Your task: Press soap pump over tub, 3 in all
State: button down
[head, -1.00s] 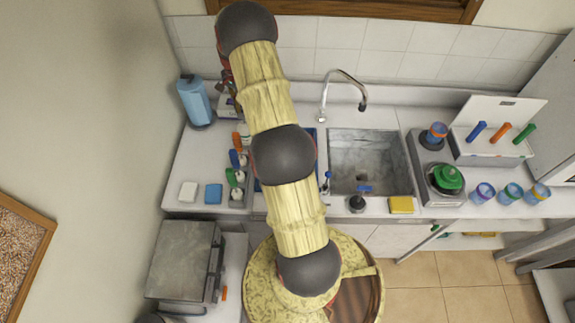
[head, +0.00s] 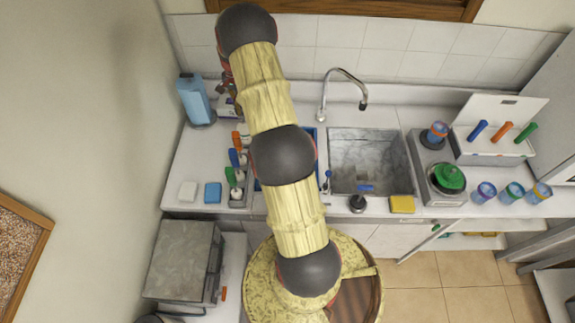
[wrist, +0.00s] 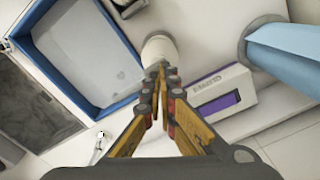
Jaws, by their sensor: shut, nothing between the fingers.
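My gripper (wrist: 160,72) is shut and empty in the wrist view, with its fingertips together at a white round bottle (wrist: 160,48) that looks like the soap pump. The fingers cover part of its top, and I cannot tell whether they touch it. The blue-rimmed tub (wrist: 42,22) lies left of the bottle. In the head view my arm hides most of the tub (head: 321,140) and all of the bottle. My gripper (head: 230,88) shows there only partly, behind the arm.
A glove box (wrist: 216,100) with a purple panel stands right of my fingers. The sink (head: 370,160) and curved faucet (head: 342,85) lie right of the tub.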

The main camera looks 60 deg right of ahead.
jog(key=shift+f+b, duration=0.5)
jog(key=shift+f, duration=0.45)
jog(key=shift+r, duration=0.15)
jog(key=shift+r+p, duration=0.65)
jog(key=shift+r, duration=0.9)
jog(key=shift+f, duration=0.25)
